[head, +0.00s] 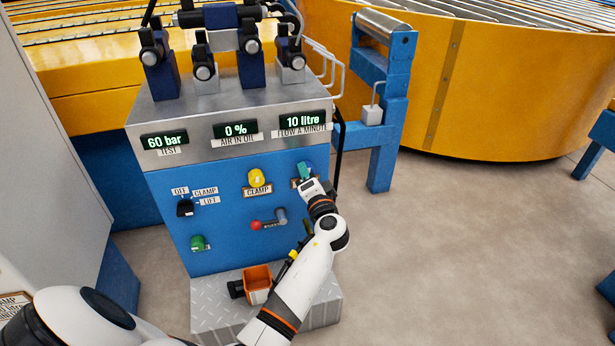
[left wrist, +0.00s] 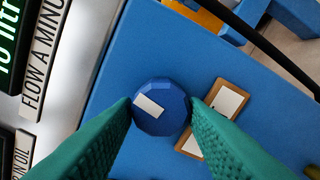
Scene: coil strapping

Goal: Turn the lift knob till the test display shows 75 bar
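The test display (head: 164,141) reads 60 bar. The lift knob is mostly covered by my left gripper (head: 305,172) in the head view, at the right side of the blue panel. In the left wrist view it is a blue faceted knob (left wrist: 160,117) with a white mark pointing to the upper left. The green finger pads of my left gripper (left wrist: 160,108) meet the knob on both sides, with no gap visible. The knob's label plate (left wrist: 225,104) sits beside it, its text unreadable. My right gripper is not in view.
A yellow clamp knob (head: 256,177) is left of my gripper. An orange box (head: 257,280) stands on the tread-plate step below. A blue post (head: 388,140) stands right of the panel.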

